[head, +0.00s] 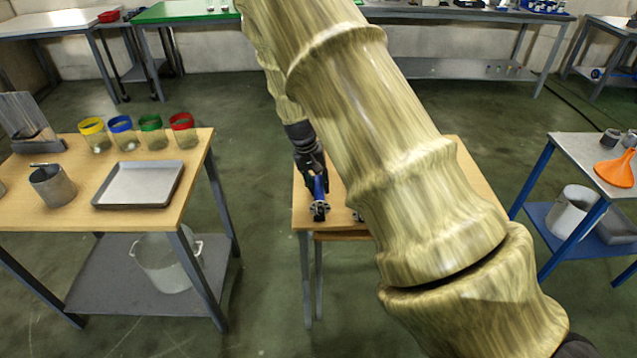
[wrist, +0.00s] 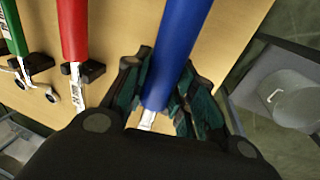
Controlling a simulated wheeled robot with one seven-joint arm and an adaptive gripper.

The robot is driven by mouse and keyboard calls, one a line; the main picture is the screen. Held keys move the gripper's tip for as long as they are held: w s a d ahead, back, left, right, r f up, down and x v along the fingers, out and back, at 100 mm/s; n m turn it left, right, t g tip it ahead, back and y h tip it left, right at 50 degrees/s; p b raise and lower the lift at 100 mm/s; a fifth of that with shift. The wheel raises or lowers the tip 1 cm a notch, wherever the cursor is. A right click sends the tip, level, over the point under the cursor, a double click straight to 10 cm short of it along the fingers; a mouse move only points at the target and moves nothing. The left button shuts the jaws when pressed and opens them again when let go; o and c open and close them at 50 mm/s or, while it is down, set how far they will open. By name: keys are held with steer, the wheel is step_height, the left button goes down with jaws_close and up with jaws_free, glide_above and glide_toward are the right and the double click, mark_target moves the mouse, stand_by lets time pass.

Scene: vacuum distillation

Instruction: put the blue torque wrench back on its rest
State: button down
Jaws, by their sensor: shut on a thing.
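The blue torque wrench (wrist: 181,48) is between the fingers of my gripper (wrist: 167,95) in the wrist view, and the gripper is shut on its blue handle. In the head view my gripper (head: 312,172) is over the left part of the small wooden table (head: 303,208), and the blue wrench (head: 319,187) points toward the table's front edge. Whether the wrench touches the table or a rest cannot be told. Its lower end is hidden by the gripper body in the wrist view. My arm hides most of the table in the head view.
A red-handled wrench (wrist: 74,32) and a green-handled wrench (wrist: 14,28) lie left of the blue one, by black rests (wrist: 90,70). A wooden table with a tray (head: 138,184) and coloured-rim jars stands left. A table with an orange funnel (head: 616,170) stands right.

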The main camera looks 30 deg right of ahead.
steer(key=shift+a+b+x, duration=0.25)
steer(key=shift+b+x, duration=0.15)
steer(key=shift+x, duration=0.85)
stand_by(0.3)
steer(key=c, duration=1.1)
jaws_free()
steer(key=shift+w+f, duration=0.1)
steer(key=v, duration=1.2)
